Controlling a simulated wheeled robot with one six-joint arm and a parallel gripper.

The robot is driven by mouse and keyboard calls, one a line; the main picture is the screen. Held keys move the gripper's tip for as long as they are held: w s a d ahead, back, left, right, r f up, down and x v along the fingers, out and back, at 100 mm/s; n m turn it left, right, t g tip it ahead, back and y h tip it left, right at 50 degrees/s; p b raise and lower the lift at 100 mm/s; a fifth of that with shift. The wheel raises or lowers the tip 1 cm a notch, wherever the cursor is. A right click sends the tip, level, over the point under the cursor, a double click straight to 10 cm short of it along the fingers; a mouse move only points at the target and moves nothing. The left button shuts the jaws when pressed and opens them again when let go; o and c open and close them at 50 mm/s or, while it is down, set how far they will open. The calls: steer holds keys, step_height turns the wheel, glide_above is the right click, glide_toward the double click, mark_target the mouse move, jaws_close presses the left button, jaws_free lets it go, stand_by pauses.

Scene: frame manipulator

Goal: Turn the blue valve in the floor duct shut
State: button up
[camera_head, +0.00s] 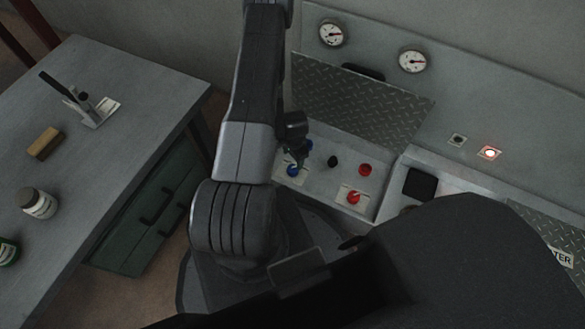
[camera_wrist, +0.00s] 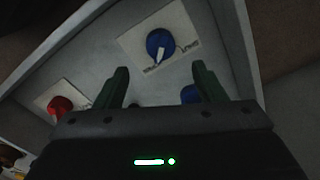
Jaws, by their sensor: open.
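The blue valve (camera_head: 292,170) sits on a white label plate in the open floor duct, close below my gripper (camera_head: 294,147) in the head view. In the wrist view the blue valve (camera_wrist: 158,40) is a round knob with a white pointer directed toward the bottom of the picture; the plate's lettering is too small to read surely. My gripper (camera_wrist: 162,84) is open, its two green fingers apart with nothing held. The valve lies beyond the fingertips, apart from them. A second blue knob (camera_wrist: 190,94) shows partly hidden near the right finger.
The duct also holds a red valve (camera_head: 353,197) on a plate, a red knob (camera_head: 365,170) and a black knob (camera_head: 332,161). A diamond-plate lid (camera_head: 360,108) stands raised behind. A workbench (camera_head: 130,90) stands at left.

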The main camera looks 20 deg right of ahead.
mark_target(292, 168)
steer(key=f+b, duration=0.3)
steer(key=f, duration=0.6)
steer(key=shift+w+f, duration=0.1)
steer(key=shift+w, duration=0.1)
steer(key=c, duration=1)
